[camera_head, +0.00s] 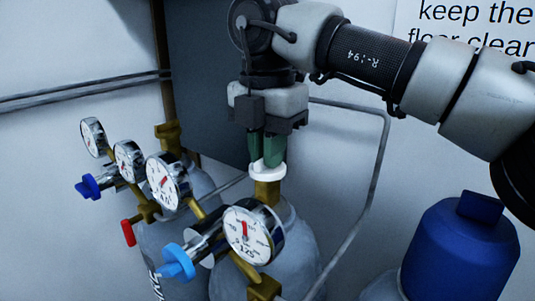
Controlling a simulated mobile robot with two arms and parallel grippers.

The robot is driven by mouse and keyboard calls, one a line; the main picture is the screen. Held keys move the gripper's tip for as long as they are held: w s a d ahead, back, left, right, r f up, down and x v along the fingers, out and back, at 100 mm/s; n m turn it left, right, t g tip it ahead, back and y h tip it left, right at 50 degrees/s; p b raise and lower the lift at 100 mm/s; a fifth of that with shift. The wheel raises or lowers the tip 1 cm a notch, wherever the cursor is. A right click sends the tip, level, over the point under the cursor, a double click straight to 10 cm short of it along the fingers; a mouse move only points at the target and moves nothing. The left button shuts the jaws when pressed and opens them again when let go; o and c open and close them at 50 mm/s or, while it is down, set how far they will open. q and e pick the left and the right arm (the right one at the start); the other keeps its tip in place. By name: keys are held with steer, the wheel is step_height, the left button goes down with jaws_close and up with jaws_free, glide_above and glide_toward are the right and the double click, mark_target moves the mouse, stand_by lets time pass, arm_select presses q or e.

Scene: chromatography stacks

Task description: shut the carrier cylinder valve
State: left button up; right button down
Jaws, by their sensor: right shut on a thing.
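My right gripper (267,160) comes down from above, with its arm reaching in from the upper right. Its green fingers are shut on a white round valve handwheel (268,172). The handwheel sits on the brass valve stem (268,193) of a grey gas cylinder (295,245). Whether the valve is open or shut cannot be told. In front of this cylinder is a regulator with a pressure gauge (254,234) and a light blue knob (177,262). My left gripper is not in view.
A second grey cylinder (185,232) stands to the left with a brass valve (169,135), several gauges, a dark blue knob (89,187) and a red handle (128,232). A blue-capped cylinder (457,255) stands at right. Pipes run along the white wall.

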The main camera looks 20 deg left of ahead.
steer(key=shift+w+r+m, duration=0.1)
steer(key=shift+r+m, duration=0.05)
steer(key=shift+m, duration=0.25)
steer(key=c, duration=1.2)
jaws_free()
step_height(320, 180, up, 11)
steer(key=p, duration=0.9)
steer(key=shift+p, duration=0.3)
steer(key=shift+f, duration=0.2)
